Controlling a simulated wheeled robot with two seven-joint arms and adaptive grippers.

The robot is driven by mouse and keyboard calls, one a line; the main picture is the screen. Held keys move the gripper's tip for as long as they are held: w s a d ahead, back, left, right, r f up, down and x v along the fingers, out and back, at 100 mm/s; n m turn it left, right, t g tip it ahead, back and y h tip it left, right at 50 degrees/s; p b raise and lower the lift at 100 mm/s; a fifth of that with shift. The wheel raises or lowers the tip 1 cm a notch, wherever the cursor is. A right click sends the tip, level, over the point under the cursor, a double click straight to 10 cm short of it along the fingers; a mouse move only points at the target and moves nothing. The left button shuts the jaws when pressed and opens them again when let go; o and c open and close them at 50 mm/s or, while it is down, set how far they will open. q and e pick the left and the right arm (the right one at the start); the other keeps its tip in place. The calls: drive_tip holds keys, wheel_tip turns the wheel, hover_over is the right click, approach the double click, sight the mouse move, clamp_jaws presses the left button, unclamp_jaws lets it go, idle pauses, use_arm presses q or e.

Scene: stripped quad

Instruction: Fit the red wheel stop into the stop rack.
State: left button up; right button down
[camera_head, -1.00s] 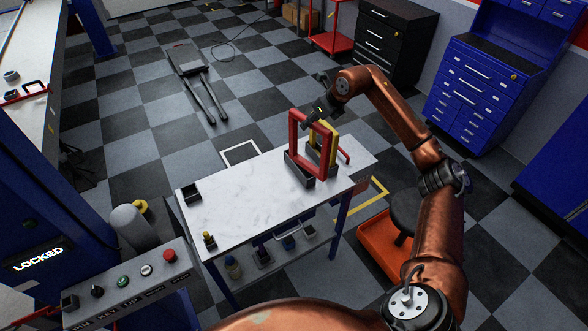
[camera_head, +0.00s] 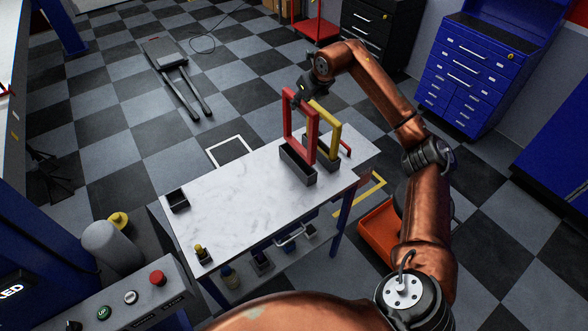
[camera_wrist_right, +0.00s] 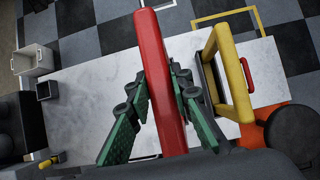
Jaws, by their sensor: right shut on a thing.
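The red wheel stop (camera_head: 312,138) is an upright rectangular frame. My right gripper (camera_head: 302,98) is shut on its top bar. The wrist view shows the green fingers (camera_wrist_right: 158,105) on both sides of the red bar (camera_wrist_right: 163,75). The stop rack is on the white table, with a dark grey trough (camera_head: 298,168) at the front. The red frame's lower end is over or behind this trough; I cannot tell if there is a gap. A yellow frame (camera_head: 333,132) stands in the trough behind. My left gripper is not in view.
The white table (camera_head: 230,190) is mostly clear left of the rack. A small black box (camera_head: 178,200) and a yellow-topped item (camera_head: 201,253) are at its left side. A red handle-like bar (camera_head: 346,148) is beyond the yellow frame. A blue cabinet (camera_head: 465,70) stands behind.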

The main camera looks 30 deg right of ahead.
sight(312, 111)
drive_tip(key=shift+w+f, duration=0.3)
drive_tip(key=shift+f, duration=0.3)
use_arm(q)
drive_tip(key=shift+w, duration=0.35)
use_arm(e)
wheel_tip(312, 111, down, 10)
drive_tip(key=shift+r, duration=0.2)
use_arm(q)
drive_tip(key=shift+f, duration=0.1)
use_arm(e)
drive_tip(key=shift+a, duration=0.15)
drive_tip(key=c, duration=1.7)
unclamp_jaws()
drive_tip(key=shift+f, duration=0.2)
drive_tip(key=shift+c, duration=0.2)
drive_tip(key=shift+r, duration=0.15)
drive_tip(key=b+v, duration=0.1)
drive_tip(key=v, duration=1.1)
drive_tip(key=shift+s, duration=0.1)
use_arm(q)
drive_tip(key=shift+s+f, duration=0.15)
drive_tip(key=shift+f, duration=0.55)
